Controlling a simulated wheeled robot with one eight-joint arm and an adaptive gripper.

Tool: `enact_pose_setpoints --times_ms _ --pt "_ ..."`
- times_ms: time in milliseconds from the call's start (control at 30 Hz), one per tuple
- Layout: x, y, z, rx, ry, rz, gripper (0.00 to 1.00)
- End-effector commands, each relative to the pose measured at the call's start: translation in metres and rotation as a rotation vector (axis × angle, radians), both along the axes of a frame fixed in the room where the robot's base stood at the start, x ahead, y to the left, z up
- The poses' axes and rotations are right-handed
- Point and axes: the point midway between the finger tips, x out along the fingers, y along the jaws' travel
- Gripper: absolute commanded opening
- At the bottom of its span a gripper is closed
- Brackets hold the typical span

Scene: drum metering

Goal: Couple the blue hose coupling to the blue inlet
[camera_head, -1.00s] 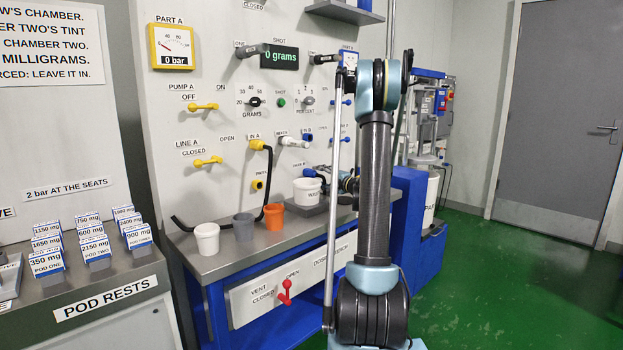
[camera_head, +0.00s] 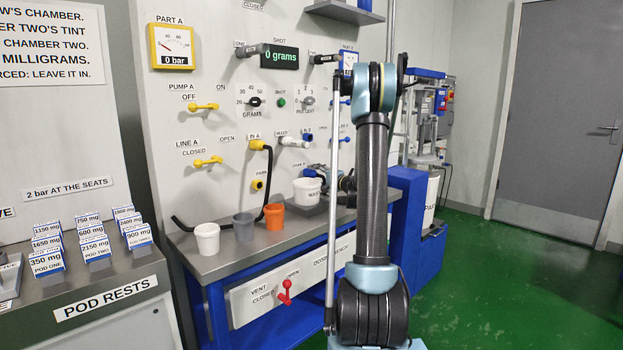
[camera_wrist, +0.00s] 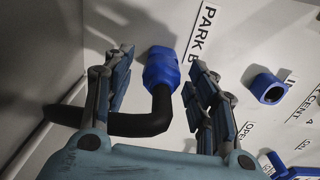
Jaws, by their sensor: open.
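The blue hose coupling (camera_wrist: 161,68) sits at the panel by the PARK B label in the wrist view, with a black hose bending away from it to the left. My gripper (camera_wrist: 160,58) is open, one finger on each side of the coupling, with a visible gap at least on the right. The blue inlet (camera_wrist: 267,88) is an empty-looking round socket to the right of the coupling. In the head view the blue inlet (camera_head: 308,137) is on the panel under the IN B label.
A blue handle (camera_wrist: 292,172) juts out at the lower right of the wrist view. On the bench (camera_head: 225,262) stand a white cup (camera_head: 207,238), a grey cup (camera_head: 244,226), an orange cup (camera_head: 274,217) and a white waste tub (camera_head: 307,190). A yellow coupling's black hose runs on the left.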

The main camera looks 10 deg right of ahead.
Motion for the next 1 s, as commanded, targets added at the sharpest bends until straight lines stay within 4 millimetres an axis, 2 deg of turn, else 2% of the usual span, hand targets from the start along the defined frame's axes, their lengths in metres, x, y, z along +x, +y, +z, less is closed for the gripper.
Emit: enact_pose_setpoints --times_ms 700,767,933,1000 --pt "-0.0001 -0.0013 0.0015 0.0 0.0 -0.001 0.52" --pt "0.0 -0.0014 0.0015 0.0 0.0 -0.001 0.41" --pt "0.0 -0.0015 0.0016 0.0 0.0 -0.002 0.02" --pt "0.0 -0.0016 0.0016 0.0 0.0 -0.002 0.0"
